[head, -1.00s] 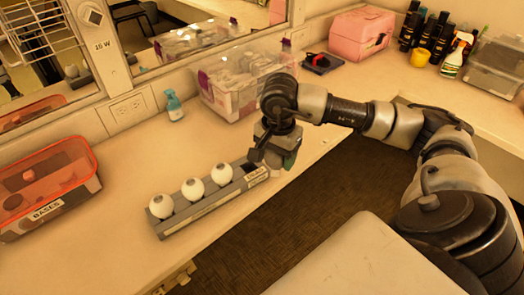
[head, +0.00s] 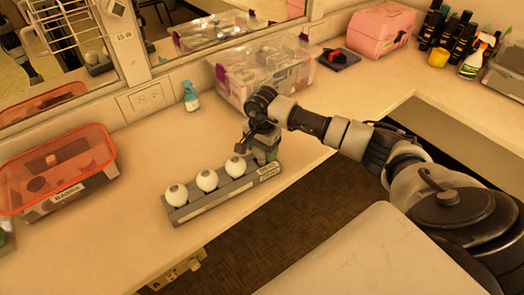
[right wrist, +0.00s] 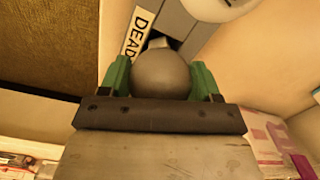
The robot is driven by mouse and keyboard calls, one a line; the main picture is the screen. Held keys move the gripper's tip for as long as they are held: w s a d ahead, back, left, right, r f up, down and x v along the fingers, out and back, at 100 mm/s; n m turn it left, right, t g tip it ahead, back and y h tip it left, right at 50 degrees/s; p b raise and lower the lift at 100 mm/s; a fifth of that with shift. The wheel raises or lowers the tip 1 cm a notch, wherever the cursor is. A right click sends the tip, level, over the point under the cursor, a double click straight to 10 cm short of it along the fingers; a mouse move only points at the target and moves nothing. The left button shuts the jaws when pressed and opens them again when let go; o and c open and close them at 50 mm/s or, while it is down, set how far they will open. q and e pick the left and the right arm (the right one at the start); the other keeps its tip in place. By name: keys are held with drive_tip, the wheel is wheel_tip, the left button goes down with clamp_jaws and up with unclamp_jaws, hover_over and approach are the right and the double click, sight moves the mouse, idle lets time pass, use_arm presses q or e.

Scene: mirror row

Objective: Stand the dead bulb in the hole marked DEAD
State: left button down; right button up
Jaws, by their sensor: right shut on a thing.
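A grey rack (head: 211,204) lies on the counter. Three white round bulbs (head: 207,180) stand in a row in it. My right gripper (head: 264,154) is over the rack's right end, by the marked label. In the right wrist view its green fingers (right wrist: 160,78) are shut on a dull grey bulb (right wrist: 161,74). The label DEAD (right wrist: 138,37) shows on the rack just beyond that bulb. The fingers and bulb hide the hole, and I cannot tell whether the bulb's lower end is in it. My left gripper is not in view.
A clear bin with a red rim (head: 60,190) stands to the left. A small blue-capped bottle (head: 191,98) and a clear tub with purple latches (head: 262,75) stand behind the rack. The counter's front edge runs close in front of the rack.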

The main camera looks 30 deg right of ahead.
drive_tip(key=shift+f, duration=0.9)
drive_tip(key=shift+f, duration=0.1)
drive_tip(key=o, duration=0.8)
drive_tip(key=shift+r, duration=0.3)
wheel_tip(320, 180, up, 12)
drive_tip(key=shift+f+b, duration=0.15)
drive_tip(key=shift+b, duration=0.85)
